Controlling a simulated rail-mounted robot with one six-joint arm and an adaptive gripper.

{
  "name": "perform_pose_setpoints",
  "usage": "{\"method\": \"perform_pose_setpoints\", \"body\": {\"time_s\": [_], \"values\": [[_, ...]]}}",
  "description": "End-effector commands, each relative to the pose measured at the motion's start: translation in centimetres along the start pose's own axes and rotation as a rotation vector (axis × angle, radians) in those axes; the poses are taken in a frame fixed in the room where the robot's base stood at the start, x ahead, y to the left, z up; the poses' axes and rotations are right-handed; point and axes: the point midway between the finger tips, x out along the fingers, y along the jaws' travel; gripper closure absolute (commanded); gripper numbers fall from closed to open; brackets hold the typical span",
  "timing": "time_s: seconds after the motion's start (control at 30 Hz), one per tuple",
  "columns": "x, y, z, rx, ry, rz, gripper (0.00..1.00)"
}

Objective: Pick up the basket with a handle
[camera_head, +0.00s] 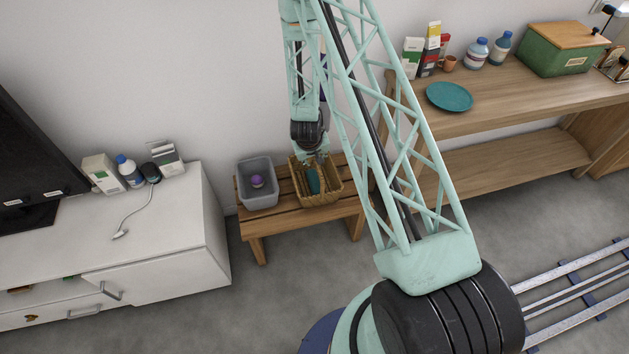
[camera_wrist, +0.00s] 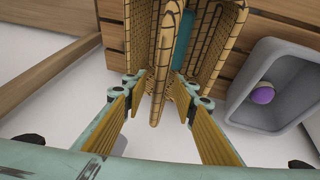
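The woven tan basket (camera_head: 325,198) stands on a wooden bench beside a grey bin. A teal item (camera_head: 312,181) lies inside it and also shows in the wrist view (camera_wrist: 183,42). My gripper (camera_head: 316,158) is at the basket's back, wall side, pointing down. In the wrist view the basket (camera_wrist: 208,45) lies ahead, and my gripper (camera_wrist: 160,88) is open with its yellow pads apart. A thin upright woven part (camera_wrist: 163,70), the handle or rim, stands between the fingers. Gaps show on both sides nearer the camera; contact at the tips is unclear.
The grey bin (camera_head: 258,191) holding a purple ball (camera_head: 257,181) stands close to the basket on the bench (camera_head: 287,217). A wooden table (camera_head: 500,100) with a teal plate (camera_head: 449,96) is at right. A white cabinet (camera_head: 160,235) is at left. The wall is close behind.

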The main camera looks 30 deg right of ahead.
Motion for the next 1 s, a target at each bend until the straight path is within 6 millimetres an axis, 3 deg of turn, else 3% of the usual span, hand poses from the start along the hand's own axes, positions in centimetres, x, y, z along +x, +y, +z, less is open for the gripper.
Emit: {"method": "perform_pose_setpoints", "body": {"time_s": [0.27,0.57,1.0], "values": [[0.01,0.00,0.00,0.000,0.000,0.000,0.74],[0.01,0.00,0.00,0.000,0.000,0.000,1.00],[-0.06,0.01,-0.06,0.000,0.001,0.000,1.00]]}}
